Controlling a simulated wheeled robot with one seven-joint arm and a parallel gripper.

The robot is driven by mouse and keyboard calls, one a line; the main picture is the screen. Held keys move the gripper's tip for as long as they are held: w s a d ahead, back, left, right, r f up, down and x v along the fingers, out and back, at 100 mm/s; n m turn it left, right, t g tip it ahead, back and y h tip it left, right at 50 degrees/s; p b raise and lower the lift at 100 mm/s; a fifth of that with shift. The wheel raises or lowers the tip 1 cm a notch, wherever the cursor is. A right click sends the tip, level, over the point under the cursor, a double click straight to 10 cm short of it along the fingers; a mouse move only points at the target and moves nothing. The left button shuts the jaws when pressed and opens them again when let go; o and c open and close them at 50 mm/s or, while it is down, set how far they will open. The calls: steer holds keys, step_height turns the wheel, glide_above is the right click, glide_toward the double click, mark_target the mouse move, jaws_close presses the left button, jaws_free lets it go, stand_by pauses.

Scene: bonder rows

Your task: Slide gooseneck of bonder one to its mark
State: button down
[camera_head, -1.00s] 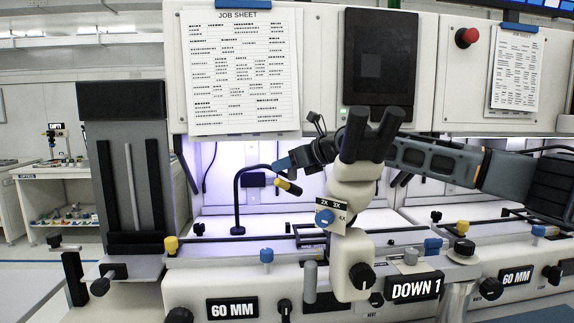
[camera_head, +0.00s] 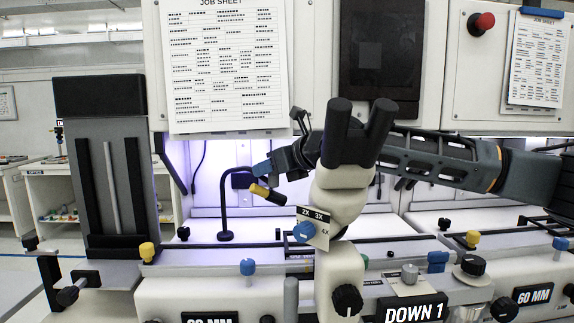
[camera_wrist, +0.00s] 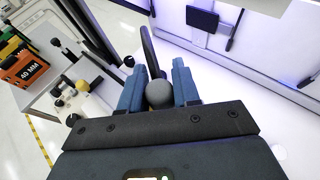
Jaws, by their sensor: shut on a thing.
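The gooseneck of bonder one (camera_head: 223,205) is a thin black bent tube rising from a round foot at the back of the lit bay, with a yellow-banded lamp end (camera_head: 262,191). My gripper (camera_head: 262,170) reaches in from the right behind the microscope and is at the top of the tube. In the wrist view my blue fingers (camera_wrist: 158,88) are shut on the gooseneck, whose grey ball (camera_wrist: 158,95) sits between them and dark tube (camera_wrist: 150,50) extends beyond. I cannot make out the mark.
The white microscope (camera_head: 340,200) with black eyepieces stands in front of my arm. A front rail carries a yellow knob (camera_head: 147,251) and a blue knob (camera_head: 247,267). A grey column (camera_head: 110,170) stands at left.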

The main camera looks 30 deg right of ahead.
steer(key=shift+s+a+f, duration=0.1)
steer(key=shift+a+f, duration=0.05)
steer(key=shift+a, duration=0.1)
steer(key=c, duration=0.9)
jaws_free()
steer(key=b+v, duration=0.1)
steer(key=v, duration=0.6)
steer(key=shift+s+r, duration=0.2)
steer(key=shift+s, duration=0.15)
steer(key=shift+d, duration=0.15)
